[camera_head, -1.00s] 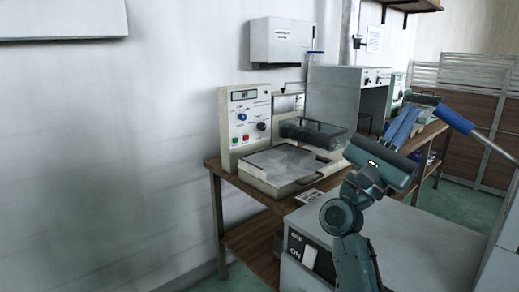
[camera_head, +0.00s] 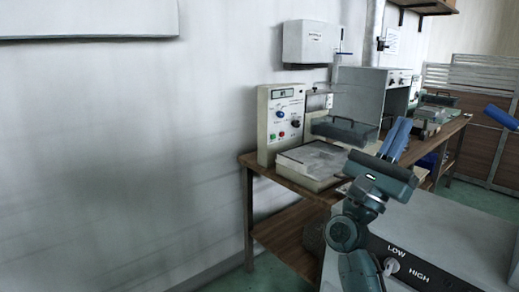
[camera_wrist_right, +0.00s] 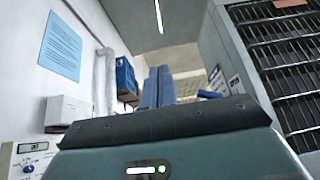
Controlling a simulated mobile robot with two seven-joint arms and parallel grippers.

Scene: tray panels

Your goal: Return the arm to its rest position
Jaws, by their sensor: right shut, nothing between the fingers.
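My right arm rises from the bottom of the head view, and its gripper (camera_head: 397,138) points up and away with two blue fingers close together. The fingers are shut with nothing visible between them. In the right wrist view the blue fingers (camera_wrist_right: 158,88) stand side by side, pointing up, beyond the dark edge of my gripper body. In the head view the gripper appears in front of the bench, to the right of the tray devices. I cannot tell its exact distance from them.
A wooden bench (camera_head: 292,238) along the wall carries a control panel (camera_head: 281,120), a flat tray device (camera_head: 312,160) and a dark-lidded tray (camera_head: 345,131). A grey box (camera_head: 440,228) with a LOW/HIGH switch stands close at lower right. Bare wall fills the left.

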